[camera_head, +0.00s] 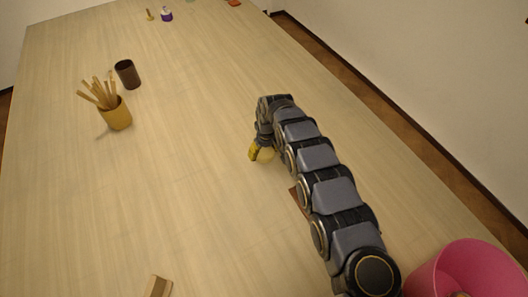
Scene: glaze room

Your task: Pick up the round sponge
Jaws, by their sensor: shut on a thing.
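The round sponge (266,155) is a pale yellow rounded thing at the end of my arm, near the middle of the head view. My gripper (257,153), with a yellow fingertip showing, is shut on it. My gripper and wrist hide part of the sponge. I cannot tell whether the sponge touches the table or is just above it.
The long wooden table (190,190) is mostly clear to the left. A pink bucket (440,272) is at the lower right. A wooden block (158,287) lies at the front edge. Small items, including a purple-and-white bottle (166,15), stand far back.

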